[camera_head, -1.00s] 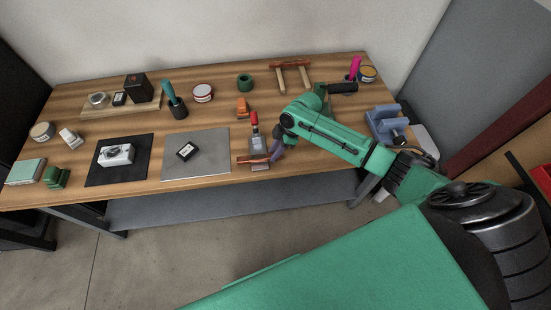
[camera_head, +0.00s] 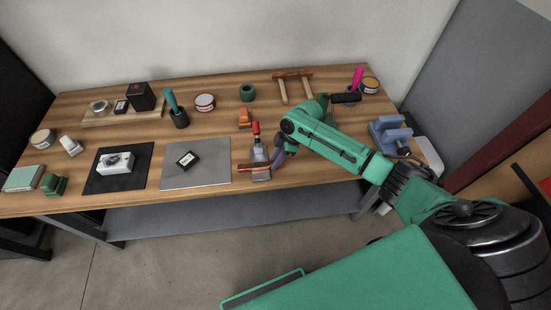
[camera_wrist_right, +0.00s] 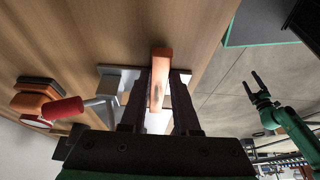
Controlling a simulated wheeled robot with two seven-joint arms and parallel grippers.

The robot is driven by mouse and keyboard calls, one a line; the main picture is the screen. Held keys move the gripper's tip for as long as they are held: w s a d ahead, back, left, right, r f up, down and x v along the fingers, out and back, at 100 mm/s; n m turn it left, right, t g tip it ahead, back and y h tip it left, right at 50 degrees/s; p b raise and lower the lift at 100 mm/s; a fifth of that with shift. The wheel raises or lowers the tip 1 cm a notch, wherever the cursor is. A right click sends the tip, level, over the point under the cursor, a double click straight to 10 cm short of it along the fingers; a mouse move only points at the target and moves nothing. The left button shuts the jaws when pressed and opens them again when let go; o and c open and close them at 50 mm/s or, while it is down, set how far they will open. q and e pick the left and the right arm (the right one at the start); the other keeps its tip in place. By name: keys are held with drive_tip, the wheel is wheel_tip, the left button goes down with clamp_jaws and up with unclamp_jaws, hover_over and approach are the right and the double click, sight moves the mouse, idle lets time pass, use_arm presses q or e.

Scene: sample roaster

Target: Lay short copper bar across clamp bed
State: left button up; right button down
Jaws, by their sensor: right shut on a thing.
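The short copper bar (camera_head: 249,168) lies level at the clamp near the table's front edge; its left end sticks out past the clamp. The grey toggle clamp (camera_head: 259,153) has a red handle (camera_head: 256,128) pointing away from me. My right gripper (camera_head: 279,157) is shut on the bar. In the right wrist view the copper bar (camera_wrist_right: 161,72) sits between the fingers (camera_wrist_right: 160,88), over the grey clamp bed (camera_wrist_right: 128,77). I cannot tell whether the bar touches the bed. My left gripper (camera_wrist_right: 256,88) shows open and empty, away from the table, in that view only.
An orange block (camera_head: 244,118) stands just behind the clamp. A grey mat (camera_head: 208,176) lies to its left, and a black mat (camera_head: 94,182) farther left. A blue vise (camera_head: 391,133) stands at the right end.

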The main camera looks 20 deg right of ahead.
drive_tip(key=shift+f, duration=0.1)
drive_tip(key=c, duration=0.6)
unclamp_jaws()
drive_tip(key=shift+o, duration=0.2)
drive_tip(key=shift+s, duration=0.1)
drive_tip(key=v, duration=1.4)
drive_tip(key=shift+r, duration=0.3)
drive_tip(key=shift+d, duration=0.1)
